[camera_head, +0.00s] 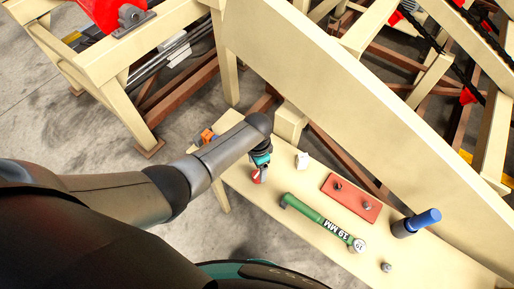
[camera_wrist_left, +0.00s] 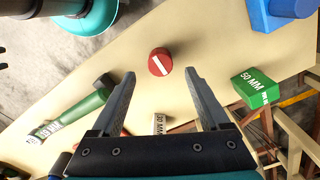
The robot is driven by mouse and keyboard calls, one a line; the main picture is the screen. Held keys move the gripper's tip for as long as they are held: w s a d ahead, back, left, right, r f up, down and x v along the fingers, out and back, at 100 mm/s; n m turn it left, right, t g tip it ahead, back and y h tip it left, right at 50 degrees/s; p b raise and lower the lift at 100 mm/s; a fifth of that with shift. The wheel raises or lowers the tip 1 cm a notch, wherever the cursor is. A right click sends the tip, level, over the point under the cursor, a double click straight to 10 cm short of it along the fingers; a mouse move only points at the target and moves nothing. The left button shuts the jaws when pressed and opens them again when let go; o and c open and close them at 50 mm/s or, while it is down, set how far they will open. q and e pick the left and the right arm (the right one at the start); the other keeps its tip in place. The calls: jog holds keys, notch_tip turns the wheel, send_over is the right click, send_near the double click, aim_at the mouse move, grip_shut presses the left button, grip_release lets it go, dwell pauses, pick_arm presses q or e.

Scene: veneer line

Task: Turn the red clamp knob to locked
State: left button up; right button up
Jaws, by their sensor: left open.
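The red clamp knob (camera_wrist_left: 161,62) shows in the left wrist view as a round red top with a white bar running slantwise from upper left to lower right. In the head view it is a small red and white shape (camera_head: 257,177) on the pale bench, partly hidden by my gripper. My left gripper (camera_wrist_left: 160,76) is open and empty. Its fingertips are apart on either side of the knob's line, with the knob just beyond them in the picture. In the head view the left gripper (camera_head: 261,164) points down over the knob. My right gripper is in neither view.
A green tool marked 19 MM (camera_head: 318,219), a white block (camera_head: 302,160), a red plate (camera_head: 350,197), a blue-topped cylinder (camera_head: 418,222) and a grey piece (camera_head: 386,267) share the bench. A green 50 MM block (camera_wrist_left: 256,88) and a blue block (camera_wrist_left: 280,12) lie right of the knob.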

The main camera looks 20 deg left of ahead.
aim_at(257, 175)
pick_arm(q)
notch_tip(257, 175, up, 9)
jog(key=p, duration=0.2)
dwell(0.6)
